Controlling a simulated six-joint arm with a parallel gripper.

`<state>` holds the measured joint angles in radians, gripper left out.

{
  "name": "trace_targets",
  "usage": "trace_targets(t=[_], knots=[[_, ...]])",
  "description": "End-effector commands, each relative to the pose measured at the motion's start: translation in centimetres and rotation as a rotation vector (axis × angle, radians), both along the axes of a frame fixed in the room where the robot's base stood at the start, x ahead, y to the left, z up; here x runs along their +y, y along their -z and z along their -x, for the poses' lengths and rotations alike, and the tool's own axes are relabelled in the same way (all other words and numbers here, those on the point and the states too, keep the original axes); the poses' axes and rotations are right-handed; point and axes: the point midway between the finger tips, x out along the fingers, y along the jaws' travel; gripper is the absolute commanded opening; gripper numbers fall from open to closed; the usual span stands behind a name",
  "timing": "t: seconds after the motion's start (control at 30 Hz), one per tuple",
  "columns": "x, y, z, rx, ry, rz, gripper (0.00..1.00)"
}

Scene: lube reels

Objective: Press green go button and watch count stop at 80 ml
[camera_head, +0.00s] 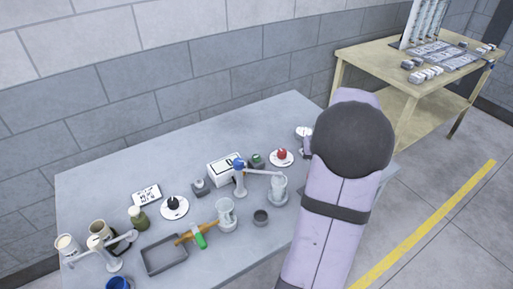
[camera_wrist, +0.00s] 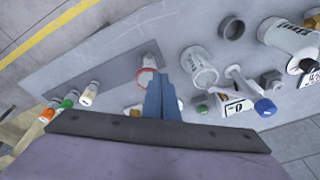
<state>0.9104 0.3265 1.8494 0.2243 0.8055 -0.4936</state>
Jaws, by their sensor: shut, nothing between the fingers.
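The green button (camera_head: 257,159) sits on a small dark box on the grey table (camera_head: 110,185), beside a white box with a dark-marked face (camera_head: 225,169). In the wrist view the green button (camera_wrist: 203,108) lies right of my gripper (camera_wrist: 160,82), apart from it. The white box (camera_wrist: 233,104) shows there too, tilted, its digits too small to read. My blue fingers are shut and empty. In the head view my arm hides most of the gripper. A red button (camera_head: 282,154) on a white round plate stands right of the green one.
A clear jar (camera_head: 278,189) and a blue-topped dispenser with a side arm (camera_head: 239,178) stand close in front of the buttons. A grey tray (camera_head: 164,255) lies front left. In the wrist view, a red-rimmed cup (camera_wrist: 147,72) is beside the fingertips and several capped bottles (camera_wrist: 68,99) stand left.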

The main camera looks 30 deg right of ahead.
Motion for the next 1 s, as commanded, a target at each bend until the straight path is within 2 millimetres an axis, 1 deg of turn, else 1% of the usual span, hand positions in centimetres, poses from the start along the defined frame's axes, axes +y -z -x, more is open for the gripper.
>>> trace_targets(t=[0.03,0.2,0.3,0.4,0.5,0.6,0.7,0.83,1.0], knots=[[0.8,-0.4,-2.0,-0.045,-0.011,-0.025,0.0],[2.8,-1.0,-8.6,-0.21,-0.022,-0.089,0.0],[3.8,-1.5,-12.2,-0.299,-0.014,-0.118,0.0],[4.5,-2.0,-15.3,-0.378,0.002,-0.139,0.0],[5.0,-2.4,-17.8,-0.441,0.021,-0.153,0.0],[5.3,-2.7,-19.7,-0.49,0.044,-0.163,0.0],[5.6,-2.8,-21.1,-0.523,0.063,-0.17,0.0],[5.6,-2.9,-22.1,-0.549,0.081,-0.173,0.0],[5.7,-2.9,-22.5,-0.561,0.088,-0.173,0.0]])
